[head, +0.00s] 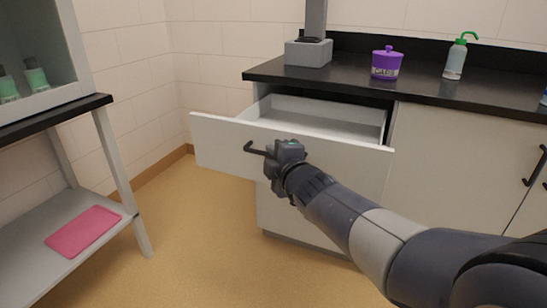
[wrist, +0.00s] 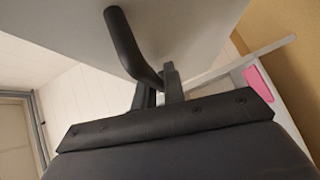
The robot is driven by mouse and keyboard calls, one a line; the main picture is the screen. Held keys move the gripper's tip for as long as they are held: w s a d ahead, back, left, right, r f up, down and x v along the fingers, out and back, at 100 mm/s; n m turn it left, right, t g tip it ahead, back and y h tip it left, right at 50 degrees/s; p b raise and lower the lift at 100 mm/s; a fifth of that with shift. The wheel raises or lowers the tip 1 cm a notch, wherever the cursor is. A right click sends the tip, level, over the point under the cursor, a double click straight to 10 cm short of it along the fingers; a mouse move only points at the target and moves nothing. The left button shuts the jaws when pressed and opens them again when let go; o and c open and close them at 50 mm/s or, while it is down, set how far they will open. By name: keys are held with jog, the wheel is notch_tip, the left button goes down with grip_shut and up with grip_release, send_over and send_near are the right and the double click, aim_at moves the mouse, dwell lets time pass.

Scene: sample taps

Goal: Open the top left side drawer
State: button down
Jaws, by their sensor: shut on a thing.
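The top left drawer (head: 217,142) is pulled well out of the cabinet below the black counter, in the head view. Its white inside shows and looks empty. Its dark bar handle (head: 254,149) is on the front panel. My gripper (head: 271,158) is at the right part of this handle, with its fingers partly hidden by the wrist. In the wrist view the handle (wrist: 129,42) runs down to between the two fingers of my gripper (wrist: 160,82), which is shut on it. The drawer front (wrist: 195,30) lies close beyond the fingers.
The black counter (head: 430,97) holds a purple jar (head: 386,63), a bottle with a green top (head: 456,58) and a grey device (head: 308,51). A stand at the left has a pink tray (head: 84,231) on its lower shelf. Open floor (head: 190,240) lies between stand and cabinet.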

jog(key=shift+s, duration=0.15)
jog(key=c, duration=1.5)
grip_release()
jog(key=shift+s, duration=0.1)
jog(key=p+v, duration=0.3)
jog(key=v, duration=0.7)
jog(key=shift+s, duration=0.25)
jog(key=shift+w+d, duration=0.1)
